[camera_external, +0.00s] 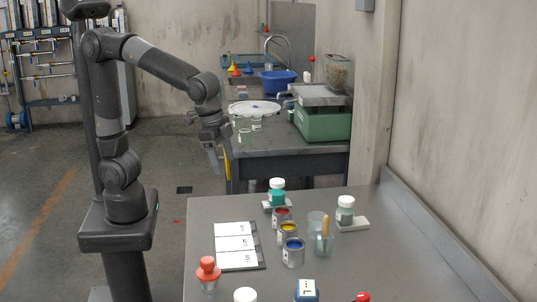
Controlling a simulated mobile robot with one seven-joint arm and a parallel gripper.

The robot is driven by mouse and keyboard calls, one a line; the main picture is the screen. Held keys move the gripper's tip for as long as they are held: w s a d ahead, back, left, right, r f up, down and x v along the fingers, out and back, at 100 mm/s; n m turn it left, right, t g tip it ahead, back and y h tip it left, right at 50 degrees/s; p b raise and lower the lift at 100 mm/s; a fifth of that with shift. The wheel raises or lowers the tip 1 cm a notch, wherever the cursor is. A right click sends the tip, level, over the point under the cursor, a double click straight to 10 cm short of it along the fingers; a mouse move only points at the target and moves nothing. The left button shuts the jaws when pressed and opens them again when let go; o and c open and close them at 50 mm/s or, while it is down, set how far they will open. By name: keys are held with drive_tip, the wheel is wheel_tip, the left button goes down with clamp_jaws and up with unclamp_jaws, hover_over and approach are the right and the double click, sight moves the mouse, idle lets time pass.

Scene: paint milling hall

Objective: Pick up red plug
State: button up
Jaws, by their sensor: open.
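An orange-red stopper-like piece (208,265) sits on top of a small clear vessel at the front left of the near table (375,235). My gripper (213,160) is open and empty, pointing down. It hangs in the air beyond the far left corner of the near table, well away from both red pieces.
White-lidded jars (345,207) stand around. A green scale (322,122) is on the back bench. The table's right part is clear.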

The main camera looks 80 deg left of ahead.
drive_tip(key=d+f+m+g, duration=0.15)
drive_tip(key=d+f, duration=0.25)
drive_tip(key=d, duration=0.8)
drive_tip(key=m, duration=0.2)
hover_over(207, 259)
drive_tip(key=w+a, duration=0.1)
wheel_tip(207, 259, down, 4)
drive_tip(key=shift+m+g, duration=0.25)
drive_tip(key=shift+g, duration=0.2)
drive_tip(key=f, duration=0.5)
drive_tip(key=shift+s+d+f, duration=0.2)
drive_tip(key=shift+s+d, duration=0.05)
drive_tip(key=shift+d, duration=0.1)
drive_tip(key=shift+s+d+f, duration=0.15)
drive_tip(key=shift+f, duration=1.4)
drive_tip(key=shift+s+d+f, duration=0.1)
drive_tip(key=shift+f, duration=1.45)
drive_tip(key=c, duration=0.9)
drive_tip(key=shift+r, duration=0.1)
